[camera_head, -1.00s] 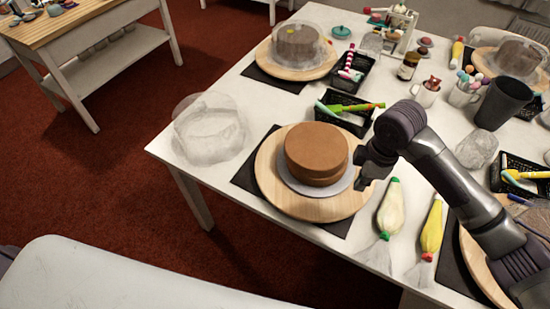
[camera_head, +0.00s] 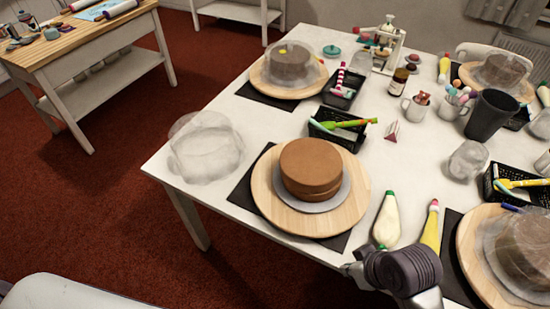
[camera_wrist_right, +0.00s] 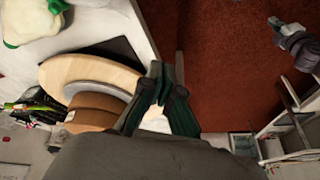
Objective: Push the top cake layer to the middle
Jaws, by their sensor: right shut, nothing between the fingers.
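A brown cake with two stacked layers stands on a grey round board (camera_head: 330,203) on a wooden turntable (camera_head: 265,190). The top layer (camera_head: 311,160) appears shifted slightly left of the bottom layer (camera_head: 313,188). The right wrist view shows the layers (camera_wrist_right: 95,110) partly hidden by my gripper. My right gripper (camera_head: 352,270) is low right of the turntable, apart from the cake; its fingers (camera_wrist_right: 160,75) are shut and empty. What looks like my left gripper (camera_wrist_right: 277,22) is small at upper right in the wrist view, its finger state unclear.
Two piping bags, one white (camera_head: 387,220) and one yellow (camera_head: 431,226), lie right of the turntable. A black basket (camera_head: 330,135) stands behind it. A clear dome (camera_head: 205,148) is at left. Another turntable (camera_head: 470,240) with a covered cake is at right.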

